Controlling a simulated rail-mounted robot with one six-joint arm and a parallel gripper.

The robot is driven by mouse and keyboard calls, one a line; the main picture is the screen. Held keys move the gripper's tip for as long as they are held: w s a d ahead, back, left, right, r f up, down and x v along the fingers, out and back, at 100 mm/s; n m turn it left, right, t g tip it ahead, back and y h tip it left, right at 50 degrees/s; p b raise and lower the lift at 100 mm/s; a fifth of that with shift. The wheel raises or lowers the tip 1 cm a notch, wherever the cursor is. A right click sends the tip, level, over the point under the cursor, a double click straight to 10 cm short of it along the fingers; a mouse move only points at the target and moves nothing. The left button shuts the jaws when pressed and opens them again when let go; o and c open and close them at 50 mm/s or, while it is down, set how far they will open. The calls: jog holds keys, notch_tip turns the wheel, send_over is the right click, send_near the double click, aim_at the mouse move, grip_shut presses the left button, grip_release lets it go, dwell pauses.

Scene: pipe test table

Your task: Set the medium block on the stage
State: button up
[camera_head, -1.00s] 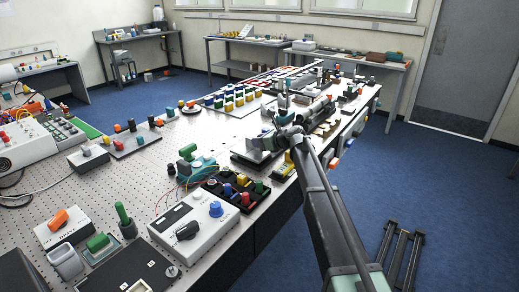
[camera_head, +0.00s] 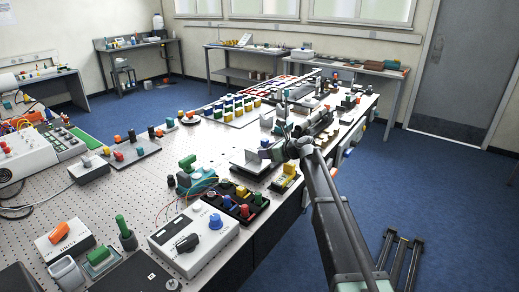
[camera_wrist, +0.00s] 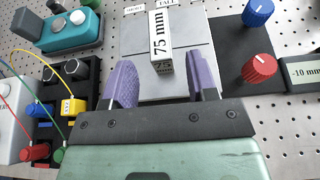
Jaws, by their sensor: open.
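A white upright block (camera_wrist: 161,45) marked "75 mm" stands over a light grey plate (camera_wrist: 188,82) in the wrist view. Labels "SHORT" and "TALL" show at the plate's far edge; the block covers the space between them. No label names the block as medium. My gripper (camera_wrist: 162,84) has its two purple fingers apart, one on each side of the block's near end in the picture. I see no contact with it. In the head view my gripper (camera_head: 272,151) is over the right side of the table, beside the pale plate (camera_head: 247,168). I cannot make out which part is the stage.
A dark panel with a blue knob (camera_wrist: 258,12) and a red knob (camera_wrist: 260,68) lies right of the plate, beside a "-10 mm" display (camera_wrist: 303,72). A teal device (camera_wrist: 72,30) and a black terminal block (camera_wrist: 72,75) with wires stand left.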

jog(key=p+v, duration=0.2)
jog(key=v, duration=0.5)
jog(key=shift+d, duration=0.2)
jog(key=shift+s, duration=0.1)
jog(key=s+d+f+n+g+h, duration=0.2)
jog(key=s+d+n, duration=0.3)
jog(key=s, duration=0.8)
jog(key=s+d+f+n+g+h, duration=0.2)
jog(key=s+d+f+n+h, duration=0.3)
jog(key=s+n, duration=0.6)
jog(key=s+d+f+n+g+h, duration=0.3)
jog(key=s+n, duration=0.5)
jog(key=s, duration=0.7)
jog(key=shift+s+d+f+h, duration=0.25)
jog(key=shift+d+h, duration=0.45)
jog(key=shift+d, duration=0.3)
